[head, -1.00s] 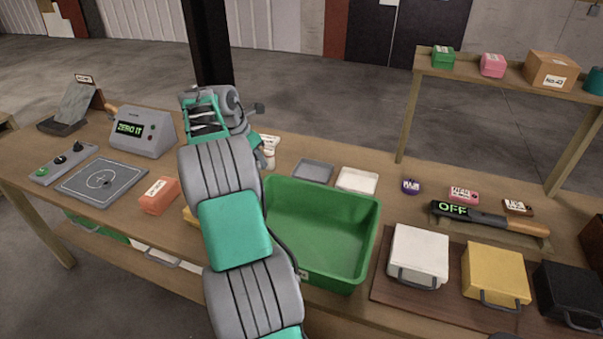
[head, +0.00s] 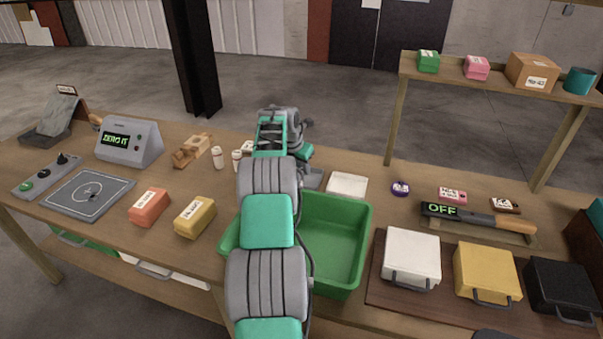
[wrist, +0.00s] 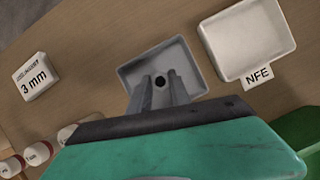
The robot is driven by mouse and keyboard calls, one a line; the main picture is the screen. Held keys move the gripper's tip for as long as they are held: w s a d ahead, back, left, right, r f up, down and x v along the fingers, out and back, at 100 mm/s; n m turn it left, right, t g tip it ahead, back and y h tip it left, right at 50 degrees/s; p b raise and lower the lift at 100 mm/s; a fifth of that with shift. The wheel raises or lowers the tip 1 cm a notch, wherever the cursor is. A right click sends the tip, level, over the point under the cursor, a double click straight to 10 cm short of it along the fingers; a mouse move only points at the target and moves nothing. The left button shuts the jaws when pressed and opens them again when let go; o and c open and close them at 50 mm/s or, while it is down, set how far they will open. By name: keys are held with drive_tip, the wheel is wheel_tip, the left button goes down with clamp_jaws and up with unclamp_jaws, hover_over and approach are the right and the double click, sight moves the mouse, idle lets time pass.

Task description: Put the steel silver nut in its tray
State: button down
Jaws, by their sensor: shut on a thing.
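My gripper (wrist: 160,92) is shut on a small nut (wrist: 160,82). Only a dark round spot of the nut shows between the fingertips in the wrist view; the fingers hide the rest. The grey tray (wrist: 181,58) lies behind and under the fingertips, and its inside looks empty. How high the nut is over the tray I cannot tell. In the head view the grey tray (head: 314,179) is partly covered by my arm, and the fingers and nut are hidden. A white tray (wrist: 276,62) labelled NFE stands to its right and also shows in the head view (head: 347,186).
A green bin (head: 338,237) stands in front of the trays. A white box marked 3 mm (wrist: 36,77) and small white bottles (wrist: 38,153) are to the left in the wrist view. A detector wand (head: 478,217) reading OFF and several lidded boxes (head: 412,256) stand right.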

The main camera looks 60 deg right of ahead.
sight(301, 172)
drive_tip(key=shift+f, duration=1.45)
drive_tip(key=shift+f, duration=0.1)
drive_tip(key=c, duration=1.2)
unclamp_jaws()
